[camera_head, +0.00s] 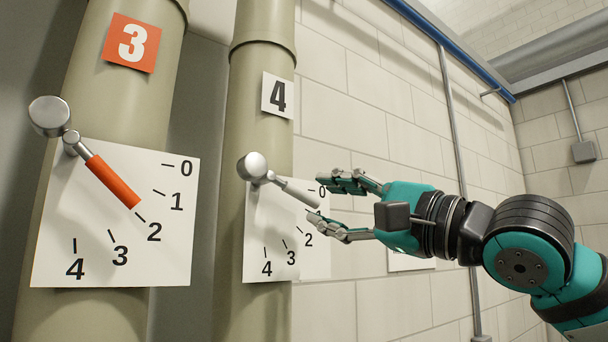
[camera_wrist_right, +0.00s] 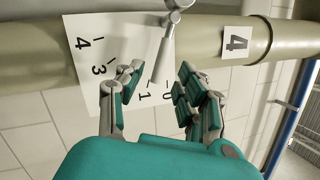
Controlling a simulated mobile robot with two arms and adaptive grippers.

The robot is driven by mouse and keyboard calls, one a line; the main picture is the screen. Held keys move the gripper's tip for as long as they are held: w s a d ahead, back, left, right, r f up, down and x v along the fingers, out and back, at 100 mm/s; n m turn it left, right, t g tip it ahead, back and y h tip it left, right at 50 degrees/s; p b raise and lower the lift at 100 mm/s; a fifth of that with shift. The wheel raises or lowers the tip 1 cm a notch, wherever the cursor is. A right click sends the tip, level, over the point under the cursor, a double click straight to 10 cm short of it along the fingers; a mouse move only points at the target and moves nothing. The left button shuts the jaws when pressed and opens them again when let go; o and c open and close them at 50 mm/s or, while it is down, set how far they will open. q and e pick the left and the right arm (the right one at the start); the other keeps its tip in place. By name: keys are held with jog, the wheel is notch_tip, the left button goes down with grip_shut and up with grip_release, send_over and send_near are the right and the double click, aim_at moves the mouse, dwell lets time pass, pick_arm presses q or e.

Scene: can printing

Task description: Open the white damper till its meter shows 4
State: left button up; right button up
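The white damper is a lever with a white handle (camera_head: 299,192) and a round metal knob (camera_head: 252,166), mounted on the pipe marked 4. Its handle slopes down to the right over a white meter card (camera_head: 265,225) numbered 0 to 4. In the right wrist view the handle (camera_wrist_right: 160,62) ends between the 0 and 1 marks. My right gripper (camera_head: 326,202) is open, its fingers on either side of the handle's end; it also shows in the wrist view (camera_wrist_right: 157,82). I cannot tell whether a finger touches the handle. My left gripper is not in view.
A damper with an orange handle (camera_head: 113,181) sits on the pipe marked 3 at the left, pointing near 2 on its card (camera_head: 60,225). A tiled wall (camera_head: 380,110) stands behind. A thin vertical conduit (camera_head: 452,120) runs behind my right arm.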

aim_at(308, 199)
jog(key=p+x, duration=0.2)
jog(key=x, duration=0.2)
jog(key=shift+w+r, duration=0.15)
jog(key=shift+w, duration=0.05)
jog(key=shift+w+a, duration=0.25)
jog(key=shift+a, duration=0.15)
grip_shut()
